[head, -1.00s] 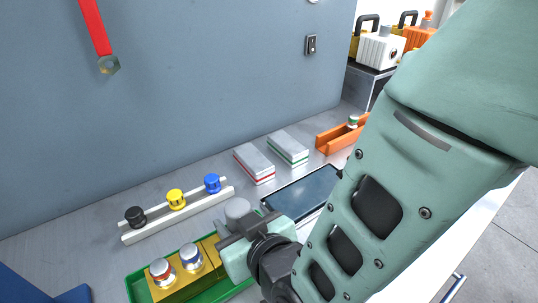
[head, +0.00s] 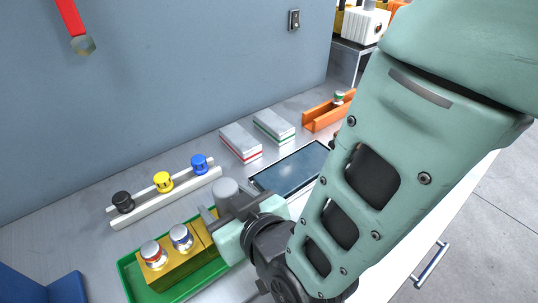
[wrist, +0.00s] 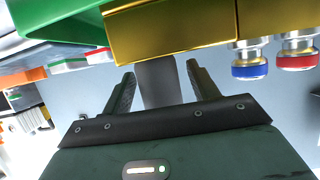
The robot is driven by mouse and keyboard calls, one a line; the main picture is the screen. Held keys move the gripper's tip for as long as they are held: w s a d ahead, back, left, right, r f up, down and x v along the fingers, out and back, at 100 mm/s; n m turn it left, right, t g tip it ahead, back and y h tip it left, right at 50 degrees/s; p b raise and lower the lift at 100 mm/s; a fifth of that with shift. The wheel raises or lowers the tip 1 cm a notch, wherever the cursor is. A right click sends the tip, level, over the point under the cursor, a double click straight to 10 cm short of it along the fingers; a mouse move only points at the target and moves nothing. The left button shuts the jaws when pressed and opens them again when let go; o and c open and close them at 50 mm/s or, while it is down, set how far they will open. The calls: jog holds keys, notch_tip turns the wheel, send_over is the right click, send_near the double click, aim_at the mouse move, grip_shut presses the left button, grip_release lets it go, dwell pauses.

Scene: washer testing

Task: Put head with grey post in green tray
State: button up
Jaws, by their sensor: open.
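In the wrist view, the post (wrist: 160,82) shows between the two open fingers (wrist: 160,85), with a gap visible on each side. My arm and gripper hide the right part of the tray in the head view.
Heads with red (head: 152,255) and blue (head: 181,237) bands stand on the gold block. A white rack (head: 165,198) holds black, yellow and blue pieces behind. Two white boxes, a dark panel (head: 290,168) and an orange tray (head: 325,115) lie to the right.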

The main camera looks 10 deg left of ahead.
jog(key=p+v, duration=1.1)
jog(key=p, duration=0.2)
jog(key=shift+p, duration=0.35)
jog(key=shift+f, duration=0.1)
jog(key=shift+w, duration=0.1)
jog(key=w+d+r+m+g+h, duration=0.2)
jog(key=w+d+r+g+h, duration=0.25)
jog(key=r, duration=0.25)
jog(key=s+d+r+g+h, duration=0.1)
jog(key=d+r, duration=0.3)
jog(key=d, duration=0.4)
jog(key=s+d+r+g+h, duration=0.2)
jog(key=d+r+g+h, duration=0.1)
jog(key=d, duration=0.5)
jog(key=shift+s+d+r+h, duration=0.15)
jog(key=shift+s+r+h, duration=0.1)
jog(key=shift+r+h, duration=0.55)
